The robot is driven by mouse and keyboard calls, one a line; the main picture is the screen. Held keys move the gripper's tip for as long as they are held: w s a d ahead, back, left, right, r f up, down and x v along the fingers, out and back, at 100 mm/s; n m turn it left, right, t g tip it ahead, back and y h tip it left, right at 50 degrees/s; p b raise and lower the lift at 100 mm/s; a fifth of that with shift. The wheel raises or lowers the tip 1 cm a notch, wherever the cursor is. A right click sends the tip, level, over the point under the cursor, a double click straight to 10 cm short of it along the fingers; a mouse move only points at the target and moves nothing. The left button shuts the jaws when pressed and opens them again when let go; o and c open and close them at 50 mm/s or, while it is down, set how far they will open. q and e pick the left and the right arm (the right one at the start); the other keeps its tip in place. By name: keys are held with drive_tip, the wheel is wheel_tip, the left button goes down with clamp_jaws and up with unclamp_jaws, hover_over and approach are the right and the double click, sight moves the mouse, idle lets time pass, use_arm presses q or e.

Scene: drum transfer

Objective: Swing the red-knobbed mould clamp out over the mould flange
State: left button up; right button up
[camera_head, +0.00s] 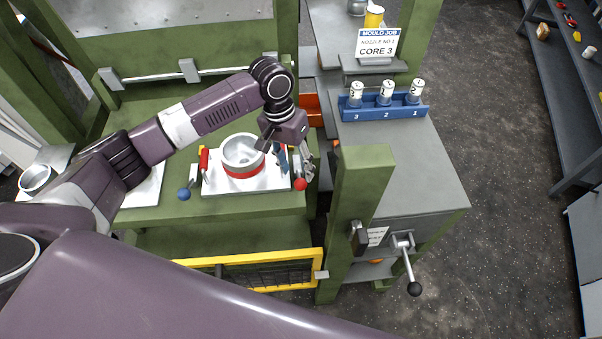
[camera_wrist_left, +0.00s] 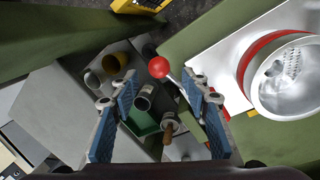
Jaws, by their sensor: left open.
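The clamp's red knob (camera_head: 300,184) is at the right front corner of the white mould plate (camera_head: 222,182). The silver round mould (camera_head: 243,150) with a red band stands on that plate. My left gripper (camera_head: 295,165) is open, pointing down just behind the knob. In the left wrist view the red knob (camera_wrist_left: 159,67) appears between the fingertips of the open gripper (camera_wrist_left: 160,93), with no visible grip on it. The mould flange (camera_wrist_left: 247,65) shows at right in that view. The clamp's arm is mostly hidden by my gripper. My right gripper is out of view.
A second clamp with a blue knob (camera_head: 184,194) is at the plate's left. A green post (camera_head: 355,205) stands close on the right. A yellow-framed guard (camera_head: 262,275) is in front. A blue rack (camera_head: 383,107) holds three labelled nozzles on the grey bench.

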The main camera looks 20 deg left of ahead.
sight(299, 180)
use_arm(q)
drive_tip(key=f, duration=0.3)
drive_tip(key=shift+s+d+f+p, duration=0.3)
drive_tip(key=shift+d+p, duration=0.05)
drive_tip(key=shift+d, duration=0.05)
drive_tip(key=shift+w+f, duration=0.1)
drive_tip(key=shift+f, duration=0.3)
drive_tip(key=shift+w+d+f, duration=0.1)
drive_tip(key=shift+f, duration=0.1)
drive_tip(key=c, duration=0.5)
clamp_jaws()
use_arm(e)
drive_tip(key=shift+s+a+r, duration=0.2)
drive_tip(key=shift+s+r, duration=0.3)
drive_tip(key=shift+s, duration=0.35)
